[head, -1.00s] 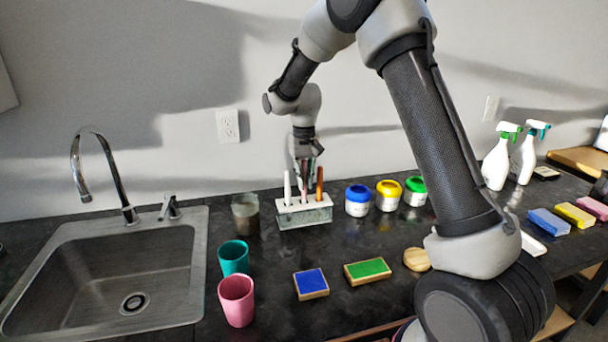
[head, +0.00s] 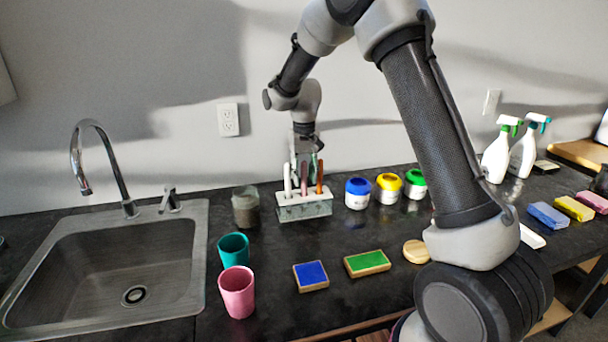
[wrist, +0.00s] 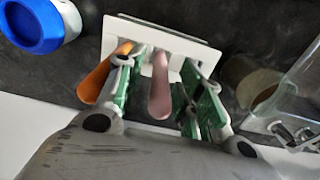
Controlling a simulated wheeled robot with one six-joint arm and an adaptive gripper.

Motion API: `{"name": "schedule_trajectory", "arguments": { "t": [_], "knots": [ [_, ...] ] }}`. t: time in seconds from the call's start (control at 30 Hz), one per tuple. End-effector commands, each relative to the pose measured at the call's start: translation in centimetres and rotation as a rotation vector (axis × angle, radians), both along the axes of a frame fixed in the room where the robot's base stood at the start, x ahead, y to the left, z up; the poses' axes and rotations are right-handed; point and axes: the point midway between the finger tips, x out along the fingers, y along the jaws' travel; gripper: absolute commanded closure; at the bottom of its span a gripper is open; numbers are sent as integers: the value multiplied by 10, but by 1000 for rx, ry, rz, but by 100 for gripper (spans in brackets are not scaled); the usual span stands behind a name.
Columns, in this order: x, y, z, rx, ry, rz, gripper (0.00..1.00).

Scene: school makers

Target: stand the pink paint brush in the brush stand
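The pink paint brush (head: 304,178) stands upright in the middle of the white-topped brush stand (head: 304,211), between a white brush (head: 287,181) and an orange brush (head: 320,177). In the wrist view the pink handle (wrist: 160,88) points up between my fingers, with visible gaps on both sides. My gripper (wrist: 160,100) is open around the handle, just above the stand (wrist: 150,38). The orange brush (wrist: 104,75) is beside the left finger, outside the grip. The lower end of the pink brush is hidden in the stand.
A glass jar (head: 245,206) stands left of the stand. Paint jars with blue (head: 358,194), yellow (head: 388,192) and green (head: 415,187) lids stand to the right. Teal (head: 233,255) and pink (head: 237,292) cups are in front. The wall is close behind.

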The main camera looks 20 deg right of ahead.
Motion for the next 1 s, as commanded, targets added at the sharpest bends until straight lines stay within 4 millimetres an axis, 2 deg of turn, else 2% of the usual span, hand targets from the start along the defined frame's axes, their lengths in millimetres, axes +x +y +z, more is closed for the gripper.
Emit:
{"name": "schedule_trajectory", "arguments": {
  "t": [0.17,0.27,0.5,0.7,0.87,0.97,1.0],
  "knots": [
    [0,0,8,0,-1,0,63],
    [1,0,25,1,-4,0,63],
    [1,0,79,1,-5,0,63],
    [1,0,110,1,-2,0,63],
    [1,0,117,2,-6,41,63],
    [-19,-5,96,-9,39,79,63],
    [-35,-9,93,-12,54,99,63]
  ]
}}
